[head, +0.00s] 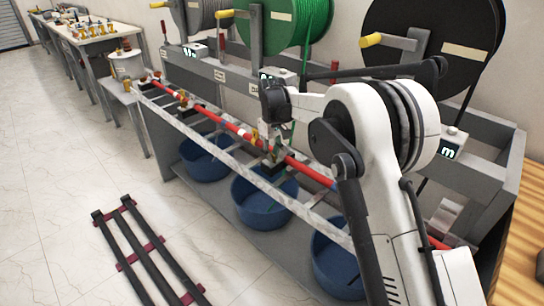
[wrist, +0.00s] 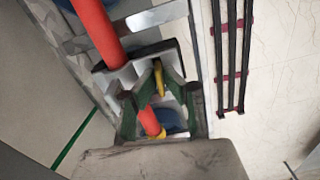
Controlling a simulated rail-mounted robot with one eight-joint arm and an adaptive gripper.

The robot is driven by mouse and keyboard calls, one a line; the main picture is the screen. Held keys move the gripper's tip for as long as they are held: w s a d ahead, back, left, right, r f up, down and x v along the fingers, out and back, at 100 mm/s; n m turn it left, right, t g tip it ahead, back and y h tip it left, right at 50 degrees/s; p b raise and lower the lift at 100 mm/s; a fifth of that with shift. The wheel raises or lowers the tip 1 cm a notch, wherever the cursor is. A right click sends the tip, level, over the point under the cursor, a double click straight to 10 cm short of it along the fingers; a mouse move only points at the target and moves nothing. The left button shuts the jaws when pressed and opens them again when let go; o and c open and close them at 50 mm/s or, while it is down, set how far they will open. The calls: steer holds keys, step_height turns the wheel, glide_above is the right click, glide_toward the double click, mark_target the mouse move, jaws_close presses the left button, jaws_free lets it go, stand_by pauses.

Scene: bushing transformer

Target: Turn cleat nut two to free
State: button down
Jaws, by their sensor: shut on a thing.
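A red cable (head: 222,120) runs along a grey ladder rack and is held by several cleats. My gripper (head: 275,150) points down at a dark-based cleat (head: 270,166) near the middle of the run. In the wrist view, my gripper's green-edged fingers (wrist: 160,88) are closed around a small yellow part (wrist: 158,77), which looks like the cleat's nut. The red cable (wrist: 97,28) passes through the pale cleat body (wrist: 125,76) and shows again below the fingers. The fingers hide much of the nut and its stud. No number shows on the cleat.
Cable drums, one green (head: 290,30) and one black (head: 425,45), stand behind the rack. Blue tubs (head: 262,205) sit on the shelf below. A dark frame with red crossbars (head: 145,250) lies on the floor at left, with clear floor around it.

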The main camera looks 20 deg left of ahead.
steer(key=shift+n, duration=0.6)
steer(key=c, duration=1.9)
jaws_free()
step_height(320, 180, up, 12)
steer(key=shift+r, duration=0.1)
steer(key=shift+d, duration=0.1)
